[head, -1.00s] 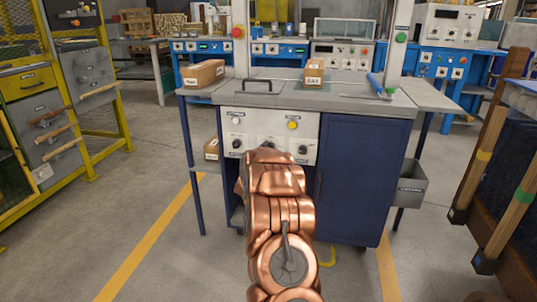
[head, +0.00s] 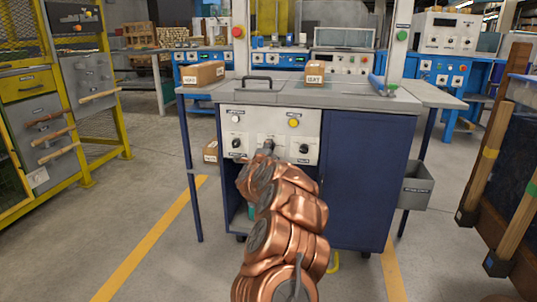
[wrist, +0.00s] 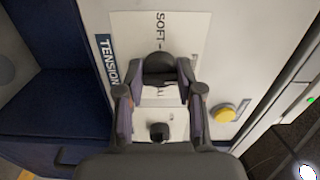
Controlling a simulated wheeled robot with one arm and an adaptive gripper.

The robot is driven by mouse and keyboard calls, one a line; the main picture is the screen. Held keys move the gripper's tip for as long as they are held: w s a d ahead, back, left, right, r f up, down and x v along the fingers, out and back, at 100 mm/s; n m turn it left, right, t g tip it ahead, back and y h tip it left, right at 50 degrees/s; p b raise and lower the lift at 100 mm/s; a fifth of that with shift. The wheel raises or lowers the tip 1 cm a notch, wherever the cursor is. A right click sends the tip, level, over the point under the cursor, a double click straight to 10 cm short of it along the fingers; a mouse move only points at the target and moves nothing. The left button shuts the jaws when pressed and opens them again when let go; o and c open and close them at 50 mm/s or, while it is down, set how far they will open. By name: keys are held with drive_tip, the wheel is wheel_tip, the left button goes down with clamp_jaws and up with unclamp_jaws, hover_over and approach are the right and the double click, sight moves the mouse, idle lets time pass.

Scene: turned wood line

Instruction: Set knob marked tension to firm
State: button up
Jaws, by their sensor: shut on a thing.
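The tension knob (wrist: 158,66) is dark and round, on a white scale plate (wrist: 190,35) with "SOFT" legible. A blue "TENSION" label (wrist: 106,60) is beside it in the wrist view. My gripper (wrist: 160,84) has its fingers on either side of this knob and is shut on it. In the head view my gripper (head: 268,148) reaches the middle knob of the white control panel (head: 248,125). The fingers and arm hide most of that knob there. The "firm" marking and the knob's pointer direction cannot be made out.
Another dark knob (wrist: 159,131) and a yellow button (wrist: 223,113) are close by. The panel also has a left knob (head: 236,143) and a white button (head: 236,113). Boxes (head: 200,75) stand on the bench top. A grey bin (head: 416,184) hangs at right.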

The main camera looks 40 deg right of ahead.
drive_tip(key=shift+s+d+m, duration=0.15)
drive_tip(key=shift+m, duration=0.15)
drive_tip(key=o, duration=0.9)
drive_tip(key=shift+o, duration=1.3)
drive_tip(key=shift+a, duration=0.2)
drive_tip(key=v, duration=1.1)
drive_tip(key=shift+s+a, duration=0.2)
drive_tip(key=shift+a, duration=0.15)
